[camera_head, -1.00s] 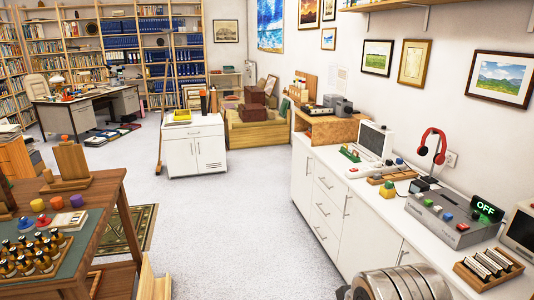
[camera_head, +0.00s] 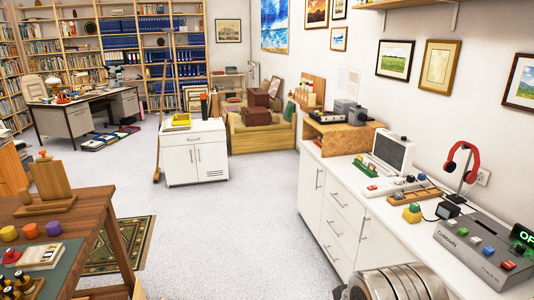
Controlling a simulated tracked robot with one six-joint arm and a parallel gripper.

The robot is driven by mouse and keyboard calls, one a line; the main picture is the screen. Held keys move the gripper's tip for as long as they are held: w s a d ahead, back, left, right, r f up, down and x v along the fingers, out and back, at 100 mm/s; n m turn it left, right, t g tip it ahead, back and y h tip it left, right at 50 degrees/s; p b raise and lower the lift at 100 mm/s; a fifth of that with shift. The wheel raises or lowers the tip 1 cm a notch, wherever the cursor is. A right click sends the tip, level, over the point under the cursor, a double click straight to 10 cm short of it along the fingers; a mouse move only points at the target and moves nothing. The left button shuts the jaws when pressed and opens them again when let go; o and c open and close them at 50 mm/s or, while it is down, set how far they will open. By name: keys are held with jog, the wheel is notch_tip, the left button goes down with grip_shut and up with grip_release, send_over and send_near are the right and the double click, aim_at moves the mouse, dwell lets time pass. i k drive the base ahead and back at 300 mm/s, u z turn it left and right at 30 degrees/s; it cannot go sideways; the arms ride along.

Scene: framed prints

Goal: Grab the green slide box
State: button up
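I cannot clearly make out a green slide box. A small green item (camera_head: 360,166) stands on the white counter (camera_head: 345,185) in front of a white monitor, too small to identify. Another narrow green item (camera_head: 289,111) leans near the wall by the couch at the back. My gripper is not in view. A ribbed metal part at the bottom edge looks like my own arm.
The wooden table (camera_head: 90,205) is at the left, with bottles and coloured pots. A white cabinet (camera_head: 195,157) with a yellow tray (camera_head: 181,120) stands mid-room. A grey console (camera_head: 480,245) and red headphones (camera_head: 462,157) are on the counter. The pale floor (camera_head: 230,235) between is clear.

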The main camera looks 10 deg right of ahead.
aim_at(369, 172)
jog(key=i, duration=2.9)
jog(key=z, duration=0.5)
jog(key=i, duration=1)
